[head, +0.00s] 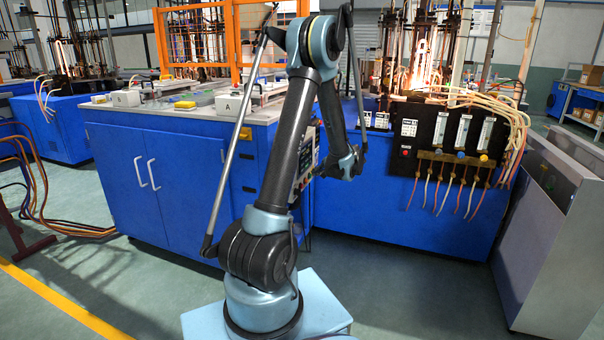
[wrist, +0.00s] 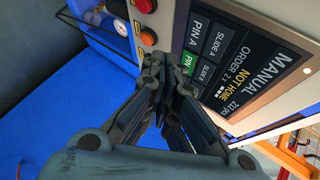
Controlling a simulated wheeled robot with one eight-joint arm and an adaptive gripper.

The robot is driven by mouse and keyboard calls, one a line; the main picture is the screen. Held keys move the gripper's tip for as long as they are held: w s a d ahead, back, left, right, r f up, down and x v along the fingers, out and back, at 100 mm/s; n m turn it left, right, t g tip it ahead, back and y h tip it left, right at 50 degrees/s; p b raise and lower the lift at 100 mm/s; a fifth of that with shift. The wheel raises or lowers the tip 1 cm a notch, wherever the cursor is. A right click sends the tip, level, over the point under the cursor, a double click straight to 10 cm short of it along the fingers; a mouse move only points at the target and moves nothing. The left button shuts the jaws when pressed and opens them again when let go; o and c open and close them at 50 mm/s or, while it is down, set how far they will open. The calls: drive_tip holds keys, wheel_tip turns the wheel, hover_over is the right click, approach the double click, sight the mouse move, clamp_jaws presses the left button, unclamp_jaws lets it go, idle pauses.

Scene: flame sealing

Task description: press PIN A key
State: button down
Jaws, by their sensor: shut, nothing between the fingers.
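The control screen (wrist: 240,65) fills the upper right of the wrist view, tilted. The PIN A key (wrist: 194,34) is dark and lies near the screen's edge. Beside it is the SLIDE A key (wrist: 215,44). A green key starting with PIN (wrist: 188,63) is partly hidden by my gripper (wrist: 163,88), as is the SLIDE B key (wrist: 206,72). My gripper is shut and empty, its fingers in front of the panel below PIN A in the picture. Whether they touch it I cannot tell. In the head view my arm partly hides the panel (head: 306,160).
The panel is on a blue cabinet (head: 185,175). Another blue cabinet with gas hoses (head: 450,220) stands to the right. The floor in front is clear.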

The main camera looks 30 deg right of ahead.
drive_tip(key=shift+w+a, duration=0.9)
drive_tip(key=shift+w, duration=0.15)
drive_tip(key=shift+w+a, duration=0.1)
idle(0.8)
drive_tip(key=shift+w+a, duration=0.2)
drive_tip(key=shift+w+a, duration=0.2)
drive_tip(key=shift+w, duration=0.05)
idle(0.8)
drive_tip(key=shift+d, duration=0.1)
drive_tip(key=shift+s+d, duration=0.4)
drive_tip(key=shift+s, duration=0.2)
drive_tip(key=shift+s+d, duration=0.1)
idle(0.3)
drive_tip(key=s+d, duration=0.3)
drive_tip(key=shift+s, duration=0.3)
